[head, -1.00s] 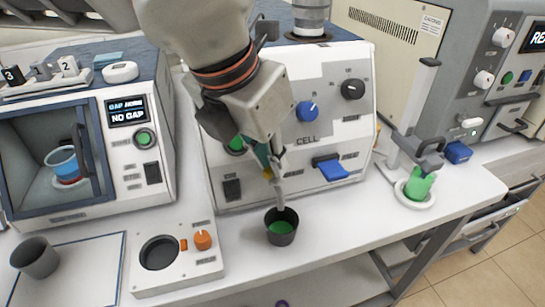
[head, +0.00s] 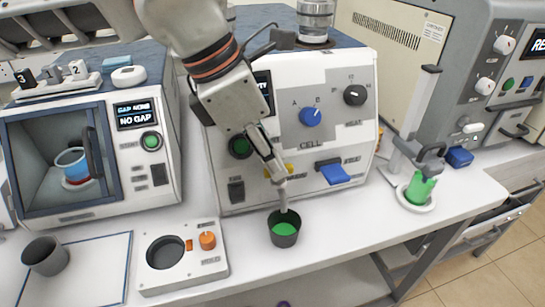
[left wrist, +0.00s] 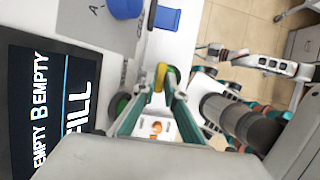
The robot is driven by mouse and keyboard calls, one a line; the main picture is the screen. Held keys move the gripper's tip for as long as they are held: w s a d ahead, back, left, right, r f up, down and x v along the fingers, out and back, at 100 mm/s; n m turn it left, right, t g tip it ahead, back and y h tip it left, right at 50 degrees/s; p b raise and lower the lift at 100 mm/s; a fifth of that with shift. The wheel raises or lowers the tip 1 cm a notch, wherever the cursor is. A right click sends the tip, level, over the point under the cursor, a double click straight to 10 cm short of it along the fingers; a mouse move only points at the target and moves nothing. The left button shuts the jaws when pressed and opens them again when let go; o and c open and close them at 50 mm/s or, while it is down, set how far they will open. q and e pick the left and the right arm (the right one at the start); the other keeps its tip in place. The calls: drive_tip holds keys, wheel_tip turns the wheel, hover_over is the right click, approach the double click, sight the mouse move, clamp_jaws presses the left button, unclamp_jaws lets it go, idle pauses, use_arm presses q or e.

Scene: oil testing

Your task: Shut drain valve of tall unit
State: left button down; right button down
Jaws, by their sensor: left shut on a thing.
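The tall white unit (head: 345,130) marked CELL stands mid-bench in the head view. A small yellow valve handle shows low on its front, largely hidden by my left gripper (head: 272,160). In the left wrist view the yellow handle (left wrist: 161,77) sits between the fingertips of my left gripper (left wrist: 163,88), which is shut on it. A pale spout (head: 283,196) hangs below, over a dark cup (head: 284,241) holding green liquid. Whether liquid is running cannot be told. An arm, seemingly my right, shows in the left wrist view; its jaws are too small to judge.
Blue knob (head: 310,116) and blue lever (head: 335,174) are on the unit's front, right of my gripper. A base with an orange knob (head: 207,240) is left of the cup. A green beaker (head: 420,188) stands at right. The bench front right of the cup is clear.

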use_arm(q)
drive_tip(key=shift+r, duration=0.1)
idle(0.3)
drive_tip(key=c, duration=2.1)
unclamp_jaws()
drive_tip(key=v, duration=1.2)
drive_tip(key=shift+a, duration=0.1)
